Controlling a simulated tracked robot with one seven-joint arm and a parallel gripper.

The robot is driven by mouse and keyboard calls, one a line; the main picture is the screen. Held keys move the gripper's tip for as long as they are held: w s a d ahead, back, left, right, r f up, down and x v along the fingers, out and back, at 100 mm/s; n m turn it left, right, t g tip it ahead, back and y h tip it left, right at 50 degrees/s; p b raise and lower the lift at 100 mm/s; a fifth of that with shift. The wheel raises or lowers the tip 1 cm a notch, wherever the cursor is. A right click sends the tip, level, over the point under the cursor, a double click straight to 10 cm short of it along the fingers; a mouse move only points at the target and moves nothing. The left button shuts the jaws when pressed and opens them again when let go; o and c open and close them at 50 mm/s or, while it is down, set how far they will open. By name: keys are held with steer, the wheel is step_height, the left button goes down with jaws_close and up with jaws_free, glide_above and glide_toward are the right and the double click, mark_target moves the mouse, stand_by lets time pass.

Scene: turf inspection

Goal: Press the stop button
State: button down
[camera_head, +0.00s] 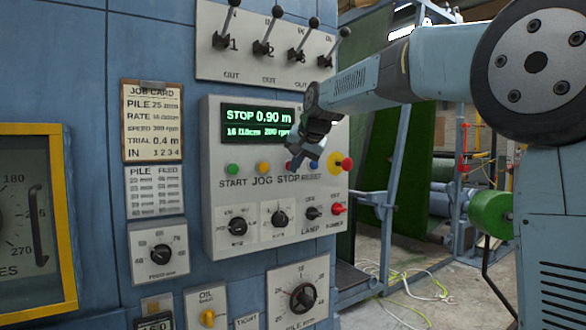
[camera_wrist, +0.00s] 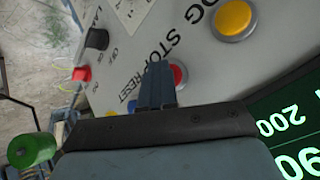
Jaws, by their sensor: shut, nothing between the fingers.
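The stop button is a red round button (camera_wrist: 179,76) with a light rim, beside the upside-down STOP label in the wrist view. My gripper (camera_wrist: 157,70) has its fingers together and empty, partly covering the button's left side. I cannot tell whether the fingertips touch the panel. In the head view, my gripper (camera_head: 297,158) is in front of the grey control panel (camera_head: 222,243), at the button row below the green display, and hides much of the stop button.
A yellow JOG button (camera_wrist: 233,19) and a blue RESET button (camera_wrist: 132,106) flank the stop button. A red mushroom button on yellow (camera_head: 346,164) is at the panel's right edge. Several levers (camera_head: 267,30) stick out above. Cables lie on the floor at right.

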steer(key=shift+s+d, duration=0.5)
steer(key=shift+s, duration=0.2)
steer(key=s+d, duration=0.1)
steer(key=s, duration=0.1)
steer(key=s+d, duration=0.1)
steer(key=s, duration=0.1)
steer(key=shift+d, duration=0.4)
steer(key=shift+s, duration=0.1)
stand_by(0.5)
steer(key=s+d+f+h, duration=0.1)
steer(key=s+d+f, duration=0.6)
steer(key=s, duration=0.3)
steer(key=s+d+f+n+g+h, duration=0.1)
steer(key=s+d+f, duration=0.5)
steer(key=s, duration=0.5)
steer(key=s+d+f+g+h, duration=0.1)
steer(key=s+d+f+h, duration=0.1)
steer(key=s+d+f, duration=0.5)
steer(key=s+f, duration=0.1)
steer(key=s, duration=0.3)
steer(key=shift+d+n, duration=0.3)
steer(key=shift+n, duration=0.1)
